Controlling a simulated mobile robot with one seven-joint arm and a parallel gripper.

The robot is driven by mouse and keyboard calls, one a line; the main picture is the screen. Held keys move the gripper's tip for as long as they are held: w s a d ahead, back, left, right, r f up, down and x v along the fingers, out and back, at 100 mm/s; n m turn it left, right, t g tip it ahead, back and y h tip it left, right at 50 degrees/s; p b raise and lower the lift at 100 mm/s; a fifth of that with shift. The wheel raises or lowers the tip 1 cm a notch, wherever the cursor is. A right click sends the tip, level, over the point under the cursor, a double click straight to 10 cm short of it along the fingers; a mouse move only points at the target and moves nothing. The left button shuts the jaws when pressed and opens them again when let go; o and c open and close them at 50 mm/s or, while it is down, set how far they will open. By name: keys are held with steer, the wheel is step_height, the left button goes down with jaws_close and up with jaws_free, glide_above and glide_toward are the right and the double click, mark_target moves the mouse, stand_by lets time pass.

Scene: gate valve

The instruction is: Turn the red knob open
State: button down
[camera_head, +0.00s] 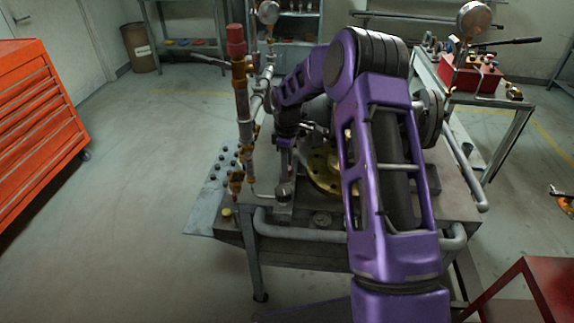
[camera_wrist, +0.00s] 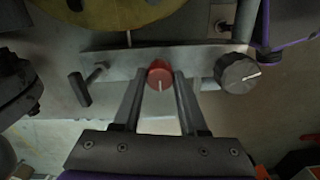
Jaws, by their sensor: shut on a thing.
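The red knob (camera_wrist: 159,76) shows in the wrist view on a grey metal strip, a white line on its face pointing toward the bottom of the picture. My gripper (camera_wrist: 160,82) has one finger on each side of the knob, shut on it. In the head view my purple arm reaches over the workbench (camera_head: 310,252) and my gripper (camera_head: 284,160) is small and partly hidden at the arm's end. I cannot make out the red knob in the head view.
A black knob (camera_wrist: 237,73) sits right of the red knob, and a dark T-handle (camera_wrist: 85,85) sits left. A brass flange (camera_head: 322,172) and a standing pipe with a red cap (camera_head: 236,42) are close to my arm. An orange tool cabinet (camera_head: 38,130) stands left, with open floor between.

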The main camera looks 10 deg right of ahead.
stand_by(0.3)
steer(key=shift+c, duration=2.2)
jaws_free()
step_height(320, 180, up, 18)
steer(key=shift+f+p, duration=0.25)
steer(key=shift+p, duration=0.2)
